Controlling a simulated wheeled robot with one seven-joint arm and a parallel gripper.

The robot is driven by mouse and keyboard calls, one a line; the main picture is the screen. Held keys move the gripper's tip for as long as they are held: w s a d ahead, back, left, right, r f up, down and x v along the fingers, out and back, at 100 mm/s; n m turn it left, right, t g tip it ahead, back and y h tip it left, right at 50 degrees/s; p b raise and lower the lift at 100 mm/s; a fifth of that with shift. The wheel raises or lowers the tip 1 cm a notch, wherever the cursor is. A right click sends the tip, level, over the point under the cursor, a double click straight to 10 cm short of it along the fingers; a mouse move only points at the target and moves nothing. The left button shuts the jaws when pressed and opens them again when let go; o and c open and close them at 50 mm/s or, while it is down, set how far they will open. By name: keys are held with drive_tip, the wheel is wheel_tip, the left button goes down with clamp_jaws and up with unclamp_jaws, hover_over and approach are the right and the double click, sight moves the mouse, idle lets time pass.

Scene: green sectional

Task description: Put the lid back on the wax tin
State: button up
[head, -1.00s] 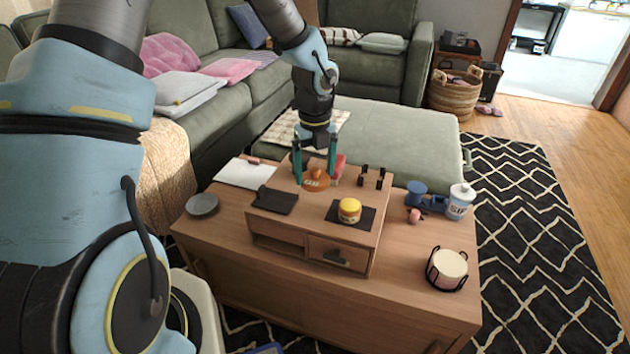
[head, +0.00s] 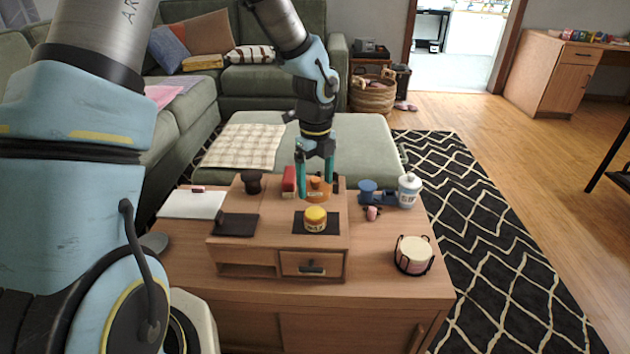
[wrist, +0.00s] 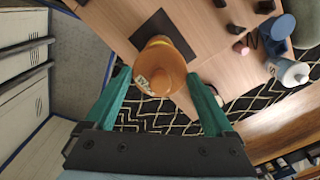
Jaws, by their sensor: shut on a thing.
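The wax tin (head: 316,224) is a small round yellow tin on a black mat (head: 301,230) on top of the wooden drawer box. My gripper (head: 317,188) has teal fingers and is shut on the orange lid (head: 319,195), which has a knob and a pale label. In the head view the lid is behind and above the tin. In the wrist view the lid (wrist: 160,66) sits between the fingertips (wrist: 160,86) and overlaps the tin, whose yellow edge (wrist: 180,42) shows past it. The gap between lid and tin is hard to judge.
On the box are a dark pad (head: 236,225), a dark brown knob-like object (head: 252,182) and a red block (head: 289,180). A white bottle (head: 409,190), a blue object (head: 368,188) and a candle in a black holder (head: 411,254) stand on the right of the table.

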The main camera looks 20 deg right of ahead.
sight(315, 191)
wheel_tip(315, 191, down, 3)
drive_tip(key=b, duration=0.3)
drive_tip(key=shift+f, duration=0.15)
drive_tip(key=shift+f+b, duration=0.4)
drive_tip(key=shift+f, duration=0.65)
drive_tip(key=shift+r+p, duration=0.1)
drive_tip(key=shift+p, duration=0.65)
drive_tip(key=shift+f, duration=0.2)
idle(1.1)
drive_tip(key=shift+p, duration=0.6)
idle(0.5)
drive_tip(key=o, duration=1)
